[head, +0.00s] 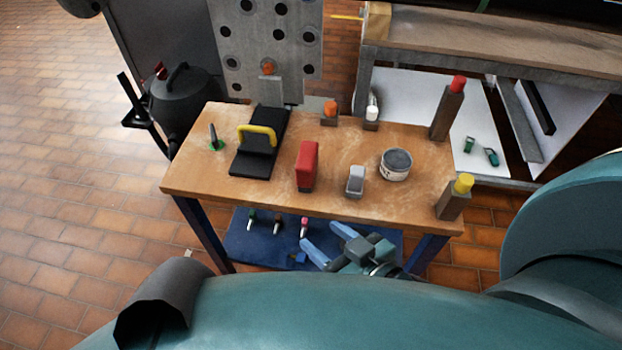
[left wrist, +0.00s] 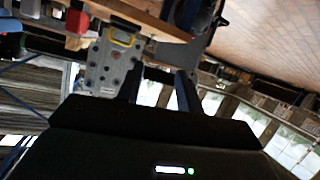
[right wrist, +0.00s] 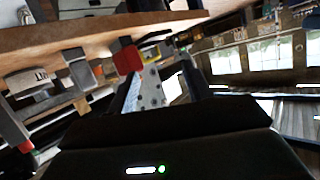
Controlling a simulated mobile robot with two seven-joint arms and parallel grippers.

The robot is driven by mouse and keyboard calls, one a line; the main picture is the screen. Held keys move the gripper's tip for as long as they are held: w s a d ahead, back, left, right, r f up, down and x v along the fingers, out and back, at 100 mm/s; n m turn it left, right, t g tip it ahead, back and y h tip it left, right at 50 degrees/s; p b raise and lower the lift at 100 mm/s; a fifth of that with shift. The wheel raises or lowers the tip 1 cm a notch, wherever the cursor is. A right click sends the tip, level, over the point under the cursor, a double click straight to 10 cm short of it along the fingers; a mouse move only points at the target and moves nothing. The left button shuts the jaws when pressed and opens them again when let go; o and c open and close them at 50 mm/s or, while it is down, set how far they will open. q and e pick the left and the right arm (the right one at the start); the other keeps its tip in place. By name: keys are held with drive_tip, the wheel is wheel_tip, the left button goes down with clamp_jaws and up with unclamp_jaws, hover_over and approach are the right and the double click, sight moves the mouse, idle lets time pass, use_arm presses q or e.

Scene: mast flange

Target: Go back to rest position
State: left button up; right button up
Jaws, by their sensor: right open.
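My right gripper (head: 328,242) shows in the head view just in front of the table's near edge, at a lower height than the tabletop. Its two blue fingers are apart with nothing between them. In the right wrist view its dark fingers (right wrist: 162,85) also stand apart and empty. My left gripper is not seen in the head view. In the left wrist view its two fingers (left wrist: 160,88) stand apart with a clear gap and hold nothing. The wooden workbench (head: 225,190) lies ahead of me, and its edge crosses the top of both wrist views.
On the bench stand a red block (head: 307,165), a yellow-handled black tool (head: 258,135), a grey-white block (head: 355,181), a round tin (head: 396,165) and capped posts, one yellow-topped (head: 453,198) at the near right corner. A blue lower shelf (head: 240,245) holds small tools. Tiled floor is free at left.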

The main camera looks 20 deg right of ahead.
use_arm(q)
wheel_tip(320, 180, up, 4)
drive_tip(key=g+y+p, duration=0.1)
drive_tip(key=g+p, duration=0.1)
drive_tip(key=p, duration=1.2)
drive_tip(key=shift+a+f+m+g, duration=0.1)
drive_tip(key=shift+a+m+g, duration=0.05)
drive_tip(key=shift+m+g, duration=0.25)
use_arm(e)
wheel_tip(320, 180, up, 4)
drive_tip(key=g+h, duration=0.1)
drive_tip(key=g, duration=0.1)
drive_tip(key=shift+d+f+n+g, duration=0.1)
drive_tip(key=shift+n+g, duration=0.3)
